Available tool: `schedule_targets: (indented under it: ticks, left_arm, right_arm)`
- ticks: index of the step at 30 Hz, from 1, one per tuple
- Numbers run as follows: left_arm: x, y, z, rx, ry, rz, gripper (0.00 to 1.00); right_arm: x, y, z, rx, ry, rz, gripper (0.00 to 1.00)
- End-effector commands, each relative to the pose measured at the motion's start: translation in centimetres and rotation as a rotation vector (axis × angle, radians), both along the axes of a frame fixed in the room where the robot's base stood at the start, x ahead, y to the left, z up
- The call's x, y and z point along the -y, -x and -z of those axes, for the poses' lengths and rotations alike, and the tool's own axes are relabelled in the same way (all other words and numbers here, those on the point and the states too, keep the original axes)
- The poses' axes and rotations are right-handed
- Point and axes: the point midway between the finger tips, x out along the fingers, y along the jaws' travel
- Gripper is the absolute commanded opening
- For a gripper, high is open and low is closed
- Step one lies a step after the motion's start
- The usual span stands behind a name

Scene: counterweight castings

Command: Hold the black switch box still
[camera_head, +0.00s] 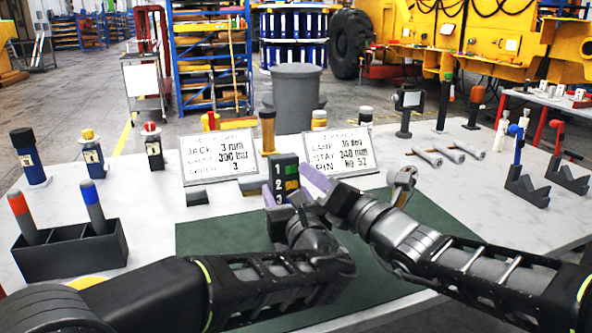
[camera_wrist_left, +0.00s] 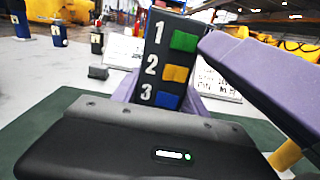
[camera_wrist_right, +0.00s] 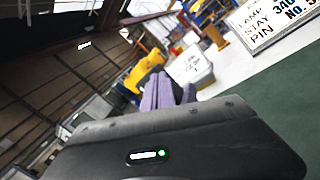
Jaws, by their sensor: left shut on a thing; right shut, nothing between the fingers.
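The black switch box (camera_head: 284,178) stands upright over the green mat, with numbers 1, 2, 3 beside green, yellow and blue buttons. It also shows in the left wrist view (camera_wrist_left: 152,67). My left gripper (camera_head: 283,196) is shut on its lower part, one purple finger on each side. My right gripper (camera_head: 308,172) is shut and empty, its purple fingers close to the box's right side near the buttons. They cross the right of the left wrist view. I cannot tell whether they touch the box. The right wrist view shows the closed fingers (camera_wrist_right: 165,92).
The green mat (camera_head: 205,238) lies under my arms. A dark bin (camera_head: 70,252) with orange and blue handles stands at left. Two white sign boards (camera_head: 218,163) (camera_head: 338,152) stand behind the box. Metal rods (camera_head: 462,151) and black stands (camera_head: 527,188) are at right.

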Motion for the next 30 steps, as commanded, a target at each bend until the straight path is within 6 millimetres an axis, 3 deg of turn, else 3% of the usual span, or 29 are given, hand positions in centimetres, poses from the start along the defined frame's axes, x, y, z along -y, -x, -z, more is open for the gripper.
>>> schedule_targets:
  ticks: [1, 30]
  left_arm:
    - [1.9, 0.5, 0.0, -0.002, -0.004, 0.039, 0.00]
    - [1.8, 0.5, 0.0, -0.003, -0.002, 0.037, 0.00]
  right_arm:
    - [-1.4, 0.5, 0.1, -0.002, -0.001, -0.028, 0.00]
    - [-0.1, 1.0, -0.2, 0.004, 0.001, -0.026, 0.00]
